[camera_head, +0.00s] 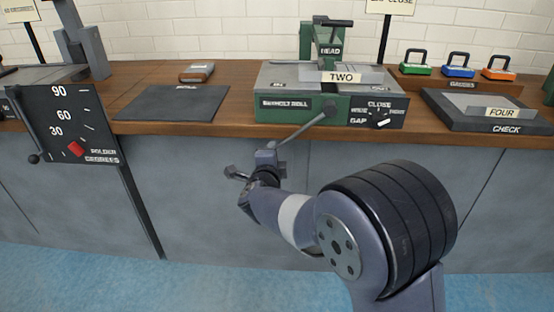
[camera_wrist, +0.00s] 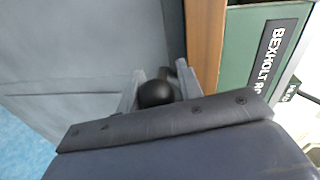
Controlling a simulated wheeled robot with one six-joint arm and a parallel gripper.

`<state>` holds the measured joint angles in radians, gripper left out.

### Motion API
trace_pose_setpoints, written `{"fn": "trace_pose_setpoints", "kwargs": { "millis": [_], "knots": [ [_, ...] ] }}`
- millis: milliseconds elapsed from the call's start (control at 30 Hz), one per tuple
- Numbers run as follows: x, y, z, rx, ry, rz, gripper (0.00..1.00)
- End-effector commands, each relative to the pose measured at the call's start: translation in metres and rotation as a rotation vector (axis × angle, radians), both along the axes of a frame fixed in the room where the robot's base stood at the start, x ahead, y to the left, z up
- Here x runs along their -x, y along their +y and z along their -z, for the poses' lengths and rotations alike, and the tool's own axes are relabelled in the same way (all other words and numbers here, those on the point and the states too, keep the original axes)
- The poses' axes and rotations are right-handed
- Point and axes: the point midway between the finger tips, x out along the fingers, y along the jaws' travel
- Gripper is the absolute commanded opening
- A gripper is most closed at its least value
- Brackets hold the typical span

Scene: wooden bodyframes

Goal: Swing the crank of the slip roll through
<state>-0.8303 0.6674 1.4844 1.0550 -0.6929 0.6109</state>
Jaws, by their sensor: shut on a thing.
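The slip roll (camera_head: 270,112) is a green machine with a "BEXHOLT ROLL" plate, standing at the bench's front edge. Its green side also shows in the wrist view (camera_wrist: 245,45). The grey crank (camera_head: 305,127) slants from the machine's front down and left to my gripper (camera_head: 262,160), which is in front of the bench, below the top. In the wrist view the crank's round black knob (camera_wrist: 156,93) sits between my two grey fingers, which are shut on it. Part of the knob is hidden behind my gripper's body.
A gap dial (camera_head: 378,116) is on the machine's front right. A plate marked "TWO" (camera_head: 345,77) lies on top. A dark pad (camera_head: 172,102) is left, a "CHECK" block (camera_head: 485,110) right. The grey bench front (camera_head: 190,190) is close behind my gripper.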

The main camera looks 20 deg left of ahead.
Motion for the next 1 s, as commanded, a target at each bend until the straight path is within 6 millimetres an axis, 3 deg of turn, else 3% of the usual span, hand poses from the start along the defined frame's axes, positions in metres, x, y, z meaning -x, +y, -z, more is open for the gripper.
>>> {"fn": "trace_pose_setpoints", "kwargs": {
  "millis": [667, 700, 867, 1000],
  "knots": [
    [0.0001, 0.0027, -0.0053, -0.036, 0.010, 0.004, 0.00],
    [0.0001, 0.0026, -0.0052, -0.036, 0.010, 0.004, 0.36],
    [0.0004, 0.0030, -0.0052, -0.034, 0.009, 0.003, 0.49],
    [0.0006, 0.0032, -0.0050, -0.033, 0.008, 0.001, 0.50]
  ]
}}
